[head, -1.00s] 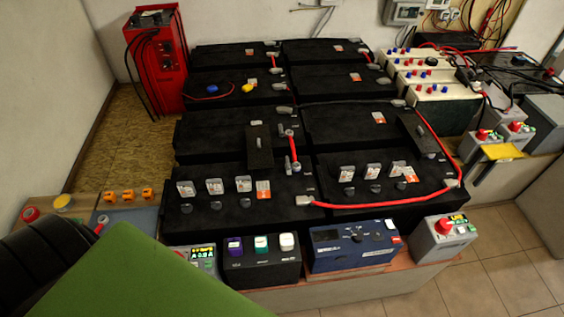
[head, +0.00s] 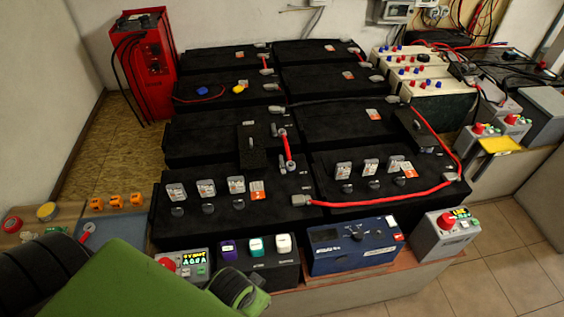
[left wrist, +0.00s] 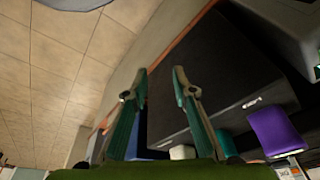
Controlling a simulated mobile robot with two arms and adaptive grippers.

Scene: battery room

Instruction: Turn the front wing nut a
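A short red link (head: 288,148) joins two black batteries near the middle of the head view. Small grey fittings stand at its rear end (head: 281,131) and front end (head: 295,169); they are too small to make out which is a wing nut. My left gripper (left wrist: 160,74) shows in the left wrist view with two teal fingers apart and nothing between them. It is low at the front of the bench, away from the link, near a black box (left wrist: 215,65) with a purple switch (left wrist: 273,132). My right gripper is not in view.
A red cable (head: 385,203) runs along the front batteries. Along the front edge stand a grey box with a red button (head: 169,264), a blue meter (head: 352,246) and another grey box (head: 445,238). Tiled floor (head: 500,270) is free at right.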

